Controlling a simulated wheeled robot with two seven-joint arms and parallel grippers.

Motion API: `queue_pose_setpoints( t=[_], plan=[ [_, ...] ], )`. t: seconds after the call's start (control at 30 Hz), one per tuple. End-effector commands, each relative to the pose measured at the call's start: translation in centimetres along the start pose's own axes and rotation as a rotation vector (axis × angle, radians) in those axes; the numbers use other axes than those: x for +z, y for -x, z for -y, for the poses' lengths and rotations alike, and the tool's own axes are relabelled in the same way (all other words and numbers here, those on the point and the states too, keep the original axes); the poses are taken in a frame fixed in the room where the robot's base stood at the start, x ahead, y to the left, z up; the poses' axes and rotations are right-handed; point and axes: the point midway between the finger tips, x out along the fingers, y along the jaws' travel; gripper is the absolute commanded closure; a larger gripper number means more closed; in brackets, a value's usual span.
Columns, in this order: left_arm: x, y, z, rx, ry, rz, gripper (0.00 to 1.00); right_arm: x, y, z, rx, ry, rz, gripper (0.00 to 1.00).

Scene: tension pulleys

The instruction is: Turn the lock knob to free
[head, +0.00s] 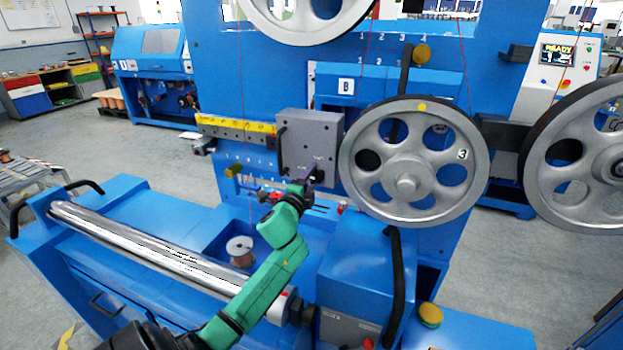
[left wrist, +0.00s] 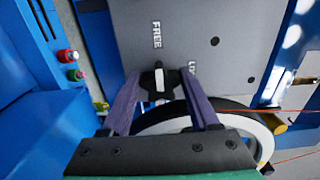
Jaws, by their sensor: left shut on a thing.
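The lock knob (left wrist: 158,84) is black and lobed with a white mark. It sits on a grey plate (left wrist: 212,20) in the left wrist view, between the two purple fingers of my left gripper (left wrist: 160,88), which is shut on it. The white mark runs up and down in that view, roughly in line with the word FREE above it. A second label to its right is partly hidden by a finger. In the head view my left gripper (head: 305,184) reaches the lower part of the grey plate (head: 309,140), and the knob is hard to make out there.
A large spoked pulley wheel (head: 412,162) stands right of the plate, with another (head: 585,145) farther right. A yellow scale bar (head: 236,125) is left of the plate. A steel roller (head: 150,245) and a small spool (head: 241,251) lie below on the blue machine.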

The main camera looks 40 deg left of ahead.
Motion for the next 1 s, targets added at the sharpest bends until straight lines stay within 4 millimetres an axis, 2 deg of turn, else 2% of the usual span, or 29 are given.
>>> queue_pose_setpoints(
  t=[0.3, 0.33, 0.37, 0.4, 0.77, 0.87, 1.0],
  plan=[
    [0.0, 0.0, -0.2, 0.003, 0.005, 0.0, 0.94, 0.0, 0.0, 0.0, 0.0, 0.0, 0.0, 0.5],
    [0.0, 0.0, -0.2, 0.003, 0.005, 0.0, 0.27, 0.0, 0.0, 0.0, 0.0, 0.0, 0.0, 0.5],
    [0.0, 0.0, -0.2, 0.003, 0.004, 0.0, 0.15, 0.0, 0.0, 0.0, 0.0, 0.0, 0.0, 0.5],
    [0.0, 0.0, -0.2, 0.003, 0.004, 0.0, 0.08, 0.0, 0.0, 0.0, 0.0, 0.0, 0.0, 0.5],
    [0.0, 0.4, -0.1, 0.002, 0.001, 0.0, 0.08, 0.0, -0.1, 0.0, 0.0, 0.0, 0.0, 0.5],
    [0.0, 1.6, -0.3, 0.003, 0.0, 0.0, 0.08, 0.0, -0.3, 0.0, 0.0, 0.0, 0.0, 0.5],
    [0.0, 4.9, -0.5, 0.005, 0.0, -0.001, 0.08, 0.0, -0.8, 0.0, 0.0, 0.0, -0.001, 0.5]
  ],
)
